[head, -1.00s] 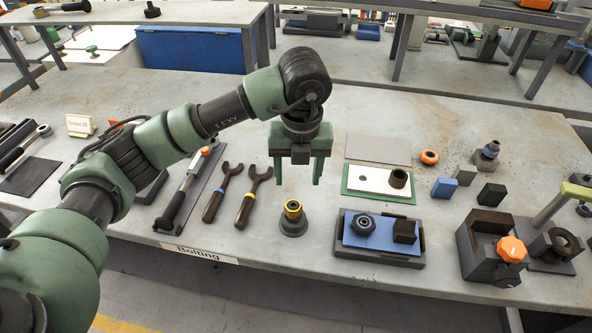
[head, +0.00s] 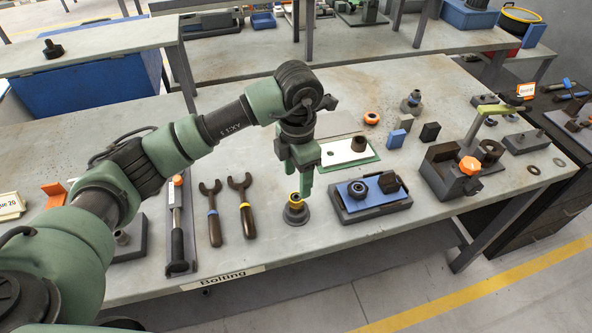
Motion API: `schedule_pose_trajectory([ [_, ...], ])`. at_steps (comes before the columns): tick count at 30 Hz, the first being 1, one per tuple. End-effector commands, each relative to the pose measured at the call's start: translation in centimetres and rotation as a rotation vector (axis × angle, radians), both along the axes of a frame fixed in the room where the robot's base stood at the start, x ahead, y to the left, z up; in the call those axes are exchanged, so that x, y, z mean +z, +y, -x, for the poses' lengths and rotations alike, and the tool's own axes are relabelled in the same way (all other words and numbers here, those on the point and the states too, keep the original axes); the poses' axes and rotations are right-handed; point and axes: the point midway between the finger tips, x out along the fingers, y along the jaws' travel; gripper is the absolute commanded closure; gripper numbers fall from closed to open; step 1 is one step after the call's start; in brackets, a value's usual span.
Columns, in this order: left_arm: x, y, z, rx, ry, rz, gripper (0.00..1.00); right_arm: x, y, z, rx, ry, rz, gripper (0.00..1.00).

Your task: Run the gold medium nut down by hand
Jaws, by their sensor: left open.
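The gold nut (head: 295,198) sits on top of a dark round fixture (head: 296,214) that stands on the bench near its front edge. My left gripper (head: 298,184) is open and empty, fingers pointing down. In the picture its fingertips are just above and beside the nut; I cannot tell the exact height gap. My right gripper is not in view.
Two wrenches (head: 244,206) and a long bar tool (head: 177,228) lie left of the fixture. A dark tray (head: 350,214) with a blue plate stands close on its right. A press-like block (head: 450,176) with an orange knob is farther right. The "Bolting" label (head: 222,279) is on the front edge.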

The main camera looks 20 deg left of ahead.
Motion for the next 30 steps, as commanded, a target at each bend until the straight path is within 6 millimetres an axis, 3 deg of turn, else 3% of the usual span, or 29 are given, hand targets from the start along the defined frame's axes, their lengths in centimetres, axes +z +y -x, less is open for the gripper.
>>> schedule_pose_trajectory([
  [4,-2.2,0.0,0.1,0.002,0.005,-0.001,0.42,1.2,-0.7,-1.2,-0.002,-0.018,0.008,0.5],
  [12,-5.6,0.0,0.1,0.002,0.002,-0.001,0.42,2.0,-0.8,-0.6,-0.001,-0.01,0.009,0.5],
  [23,-6.4,0.0,0.0,0.002,0.0,-0.001,0.42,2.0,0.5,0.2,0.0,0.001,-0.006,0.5],
  [30,-6.4,0.0,0.0,0.003,0.0,-0.001,1.0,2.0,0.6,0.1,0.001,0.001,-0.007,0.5],
])
